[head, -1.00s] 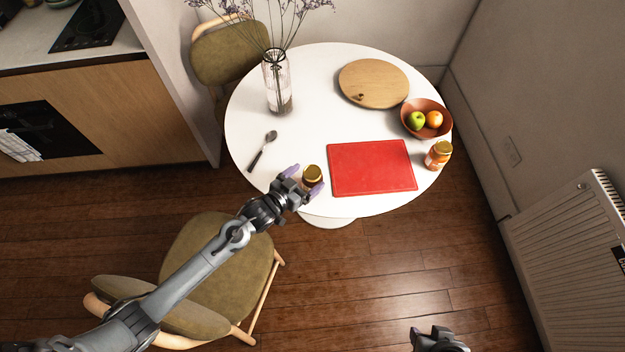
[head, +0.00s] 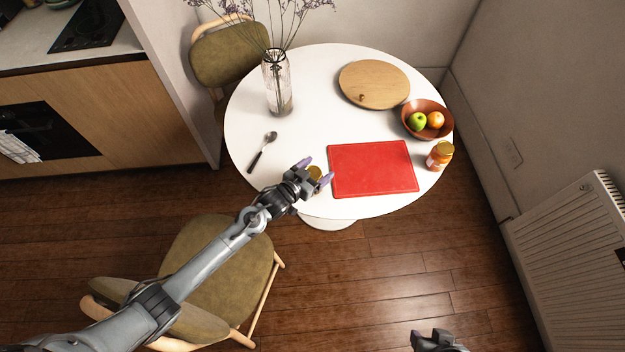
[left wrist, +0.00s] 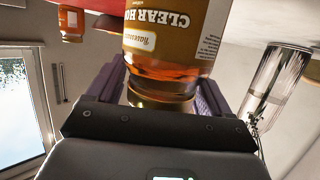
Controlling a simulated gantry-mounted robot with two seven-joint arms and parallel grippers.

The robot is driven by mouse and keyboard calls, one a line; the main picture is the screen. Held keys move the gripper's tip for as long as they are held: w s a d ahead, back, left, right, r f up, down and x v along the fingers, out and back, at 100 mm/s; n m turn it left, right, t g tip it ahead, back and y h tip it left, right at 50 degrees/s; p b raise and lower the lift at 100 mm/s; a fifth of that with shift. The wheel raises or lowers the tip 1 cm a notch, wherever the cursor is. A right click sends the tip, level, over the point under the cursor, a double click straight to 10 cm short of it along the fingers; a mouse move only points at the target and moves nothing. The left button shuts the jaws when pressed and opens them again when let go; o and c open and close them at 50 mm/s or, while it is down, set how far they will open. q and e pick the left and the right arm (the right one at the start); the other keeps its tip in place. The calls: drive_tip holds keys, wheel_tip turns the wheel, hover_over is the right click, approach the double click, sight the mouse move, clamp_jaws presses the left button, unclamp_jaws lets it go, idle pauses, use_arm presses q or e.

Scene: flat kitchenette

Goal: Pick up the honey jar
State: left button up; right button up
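The honey jar (head: 315,172) stands at the near edge of the white round table, its gold lid showing between my left gripper's fingers. In the left wrist view the jar (left wrist: 172,65) appears upside down with a "CLEAR HO…" label, amber contents and the lid close to the gripper body. My left gripper (head: 315,172) is open around the jar, with one purple finger on either side. A gap shows by the lid in the wrist view; finger contact is not clear. My right gripper (head: 437,341) is at the bottom edge, partly cut off, away from the table.
A red cutting board (head: 372,167) lies just right of the jar. A second jar (head: 439,156), a fruit bowl (head: 411,132), a round wooden board (head: 374,84), a glass vase (head: 278,88) and a spoon (head: 262,152) are on the table (head: 310,115). A chair (head: 214,262) stands below my left arm.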

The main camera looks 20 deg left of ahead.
use_arm(q)
drive_tip(key=c, duration=1.2)
drive_tip(key=shift+r, duration=0.2)
